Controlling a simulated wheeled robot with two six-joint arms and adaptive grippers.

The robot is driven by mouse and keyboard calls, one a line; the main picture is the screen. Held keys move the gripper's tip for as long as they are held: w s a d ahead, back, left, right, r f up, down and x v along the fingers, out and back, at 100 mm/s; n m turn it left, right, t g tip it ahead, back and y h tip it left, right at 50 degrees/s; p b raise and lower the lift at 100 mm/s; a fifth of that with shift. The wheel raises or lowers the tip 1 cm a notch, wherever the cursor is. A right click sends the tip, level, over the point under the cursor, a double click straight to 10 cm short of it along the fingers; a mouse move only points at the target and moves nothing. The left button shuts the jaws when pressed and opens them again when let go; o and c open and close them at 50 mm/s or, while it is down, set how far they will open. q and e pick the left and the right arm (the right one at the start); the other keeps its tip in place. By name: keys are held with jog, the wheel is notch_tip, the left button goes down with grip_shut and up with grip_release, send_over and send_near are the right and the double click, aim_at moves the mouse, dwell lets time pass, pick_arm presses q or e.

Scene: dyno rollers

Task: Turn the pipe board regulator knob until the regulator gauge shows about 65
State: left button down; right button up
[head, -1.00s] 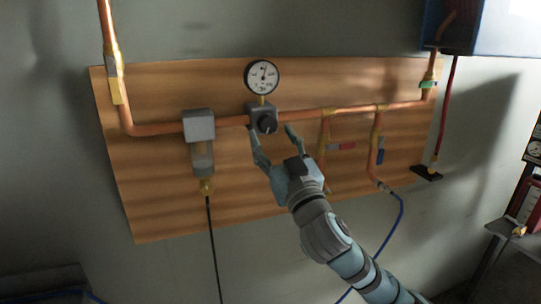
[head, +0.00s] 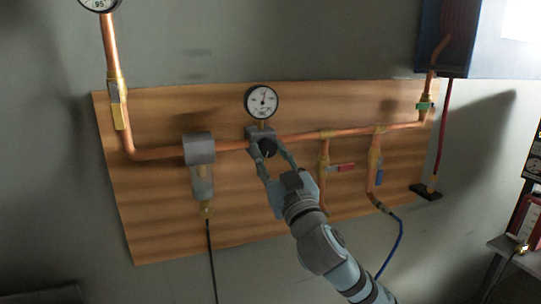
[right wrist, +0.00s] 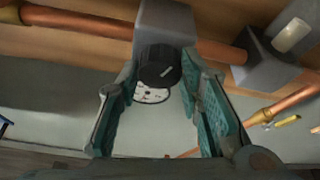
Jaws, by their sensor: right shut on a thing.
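The black regulator knob (head: 268,149) sits on the front of a grey regulator block (head: 256,132) on the copper pipe. The round white regulator gauge (head: 262,101) stands above it. Its needle points roughly upward, but the number is too small to read. My right gripper (head: 267,146) is shut on the knob, one finger on each side. In the right wrist view, the knob (right wrist: 158,66) is between the teal fingertips, with a white mark on its face pointing to the upper right. The gauge (right wrist: 151,95) is partly hidden behind the knob there. My left gripper is out of view.
The wooden board (head: 150,220) also carries a grey filter unit (head: 200,149) left of the regulator. To the right are a red-handled valve (head: 341,168), a blue-handled valve (head: 376,167) and a blue hose (head: 398,240). Another gauge (head: 99,3) shows at the upper left.

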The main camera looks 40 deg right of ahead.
jog(key=n+y, duration=0.1)
jog(key=n, duration=0.2)
jog(key=shift+d+y, duration=0.1)
jog(key=shift+y, duration=0.2)
jog(key=n+y, duration=0.1)
jog(key=n, duration=0.2)
jog(key=shift+n+y, duration=0.3)
jog(key=shift+s+d+n+y, duration=0.1)
jog(key=shift+n+y, duration=0.5)
jog(key=shift+n, duration=0.4)
jog(key=shift+n+g+y+b, duration=0.45)
jog(key=shift+n+b, duration=0.4)
jog(key=shift+n, duration=0.55)
jog(key=shift+r, duration=0.1)
jog(key=o, duration=1.2)
jog(key=shift+c, duration=0.2)
